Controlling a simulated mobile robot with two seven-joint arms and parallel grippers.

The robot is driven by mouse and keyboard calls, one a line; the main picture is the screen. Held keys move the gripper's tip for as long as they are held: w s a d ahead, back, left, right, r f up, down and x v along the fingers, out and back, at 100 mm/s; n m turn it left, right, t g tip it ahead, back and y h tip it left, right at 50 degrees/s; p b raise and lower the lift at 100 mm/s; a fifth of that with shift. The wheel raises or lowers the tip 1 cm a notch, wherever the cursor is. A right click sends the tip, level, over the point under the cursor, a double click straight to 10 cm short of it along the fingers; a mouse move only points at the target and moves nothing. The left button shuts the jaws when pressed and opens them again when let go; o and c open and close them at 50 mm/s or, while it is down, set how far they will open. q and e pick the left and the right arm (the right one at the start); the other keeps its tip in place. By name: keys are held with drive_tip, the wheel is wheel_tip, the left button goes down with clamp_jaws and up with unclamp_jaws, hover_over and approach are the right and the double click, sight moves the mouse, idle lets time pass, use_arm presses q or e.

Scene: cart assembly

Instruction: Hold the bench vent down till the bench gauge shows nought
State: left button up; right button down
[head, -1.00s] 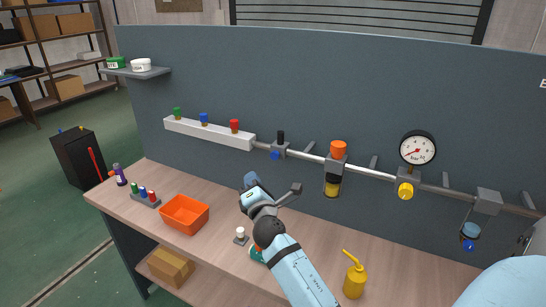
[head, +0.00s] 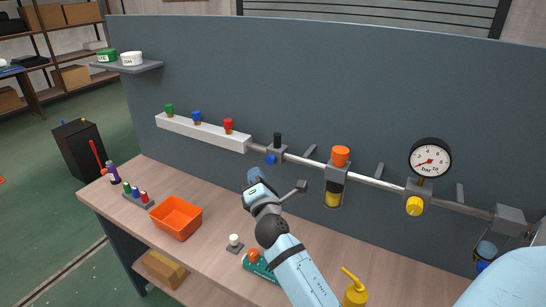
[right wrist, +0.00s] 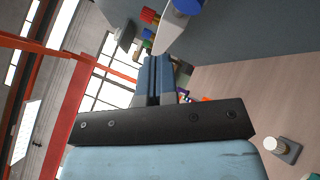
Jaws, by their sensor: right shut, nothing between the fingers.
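The bench gauge (head: 430,158) is a round white dial on the pipe. Its red needle points to the lower left; I cannot read it exactly. A grey block on the pipe carries a black knob (head: 277,139) and a blue button (head: 271,159); this may be the bench vent, but no label is readable. My right gripper (head: 254,176) is shut and empty, just left of and below the blue button, seemingly apart from it. In the right wrist view its blue fingers (right wrist: 154,70) are together, with a blue round part (right wrist: 188,6) beyond.
The pipe also bears an orange-topped unit (head: 340,157), a yellow knob (head: 414,206) and a white manifold (head: 202,133) with green, blue and red knobs. On the bench stand an orange bin (head: 175,218), a white-topped button (head: 234,241) and a yellow oil can (head: 354,293).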

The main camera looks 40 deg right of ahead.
sight(271, 160)
use_arm(q)
drive_tip(key=shift+w+d+r, duration=0.2)
drive_tip(key=shift+w+r, duration=0.05)
use_arm(e)
drive_tip(key=shift+w+d, duration=0.3)
drive_tip(key=shift+d, duration=0.35)
drive_tip(key=shift+w+d, duration=0.25)
drive_tip(key=shift+d, duration=0.35)
use_arm(q)
drive_tip(key=shift+d, duration=0.15)
use_arm(e)
drive_tip(key=shift+d, duration=0.15)
idle(0.5)
drive_tip(key=shift+w+d, duration=0.2)
drive_tip(key=shift+d, duration=0.1)
